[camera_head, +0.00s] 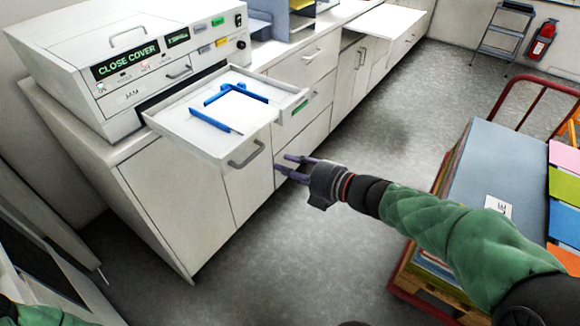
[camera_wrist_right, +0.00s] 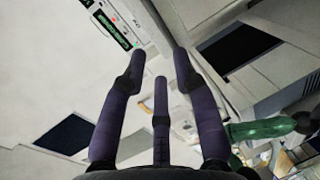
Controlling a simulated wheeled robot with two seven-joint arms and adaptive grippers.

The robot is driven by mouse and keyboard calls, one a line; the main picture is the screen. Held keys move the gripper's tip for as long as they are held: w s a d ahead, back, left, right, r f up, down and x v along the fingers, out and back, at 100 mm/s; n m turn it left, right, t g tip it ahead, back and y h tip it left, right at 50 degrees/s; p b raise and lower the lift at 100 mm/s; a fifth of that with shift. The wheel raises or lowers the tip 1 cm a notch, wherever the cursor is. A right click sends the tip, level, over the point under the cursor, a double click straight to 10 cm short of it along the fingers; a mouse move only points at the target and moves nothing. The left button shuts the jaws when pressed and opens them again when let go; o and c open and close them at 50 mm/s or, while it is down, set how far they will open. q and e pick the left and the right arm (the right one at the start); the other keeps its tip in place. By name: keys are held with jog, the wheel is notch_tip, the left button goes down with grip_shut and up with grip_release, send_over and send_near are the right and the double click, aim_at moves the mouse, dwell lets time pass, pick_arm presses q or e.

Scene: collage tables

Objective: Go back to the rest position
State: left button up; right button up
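My right gripper (camera_head: 288,167) is in the air in front of the white cabinets, just right of the open drawer's handle. Its purple fingers are spread and hold nothing; in the right wrist view the fingertips (camera_wrist_right: 160,66) stand apart. The right arm, in a green sleeve, comes in from the lower right. Only a bit of my left arm's green sleeve shows at the bottom left corner; the left gripper is out of view.
A white machine (camera_head: 125,60) reading "CLOSE COVER" stands on the counter. Its tray (camera_head: 185,135) is pulled out, with white paper (camera_head: 238,110) and blue guides. A cart with a grey-blue board (camera_head: 480,165) stands right, under my arm. Grey floor (camera_head: 350,240) lies open between.

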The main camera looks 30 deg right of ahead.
dwell(0.4)
jog(key=w+a+f+m+g, duration=0.2)
jog(key=f+m, duration=0.3)
jog(key=f, duration=0.4)
jog(key=w+a+f+m+g+h, duration=0.1)
jog(key=w+a+f+m, duration=0.15)
jog(key=f+m, duration=0.4)
jog(key=w+a+f+m+g, duration=0.2)
jog(key=f+m, duration=0.2)
jog(key=f, duration=0.6)
jog(key=s+a+f+m+g, duration=0.4)
jog(key=s+a+f, duration=0.2)
jog(key=s+f, duration=0.2)
jog(key=s+a+f+m+g, duration=0.5)
jog(key=s+a+f, duration=0.2)
jog(key=f, duration=0.6)
jog(key=s+p, duration=0.1)
jog(key=s, duration=0.1)
jog(key=shift+s, duration=0.3)
